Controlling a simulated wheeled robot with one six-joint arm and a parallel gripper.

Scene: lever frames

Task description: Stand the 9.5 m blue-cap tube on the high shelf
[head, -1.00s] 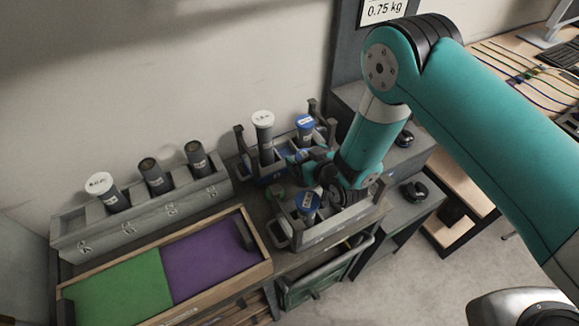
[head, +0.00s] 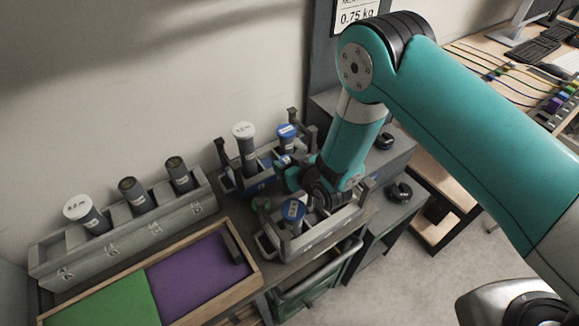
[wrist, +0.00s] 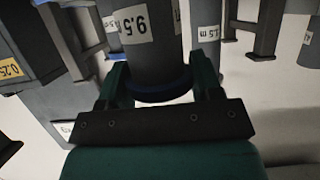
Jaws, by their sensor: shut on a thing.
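In the wrist view, my gripper (wrist: 160,88) is shut on a dark grey tube (wrist: 150,55) with a white 9.5 m label. A blue ring, seemingly its cap, shows at the end nearest my palm. In the head view, my gripper (head: 298,178) is low at the blue-sided rear crate, partly hidden by my wrist. A blue-capped tube (head: 287,132) stands beside it; this looks like the held one, but the grip is hidden. I cannot single out the high shelf.
A white-capped tube (head: 244,131) is close on the left in the rear crate, whose upright handles flank it. A grey rack (head: 120,235) with several tubes runs along the wall. A green and purple tray (head: 205,314) lies in front. Grey stepped units (head: 399,150) stand right.

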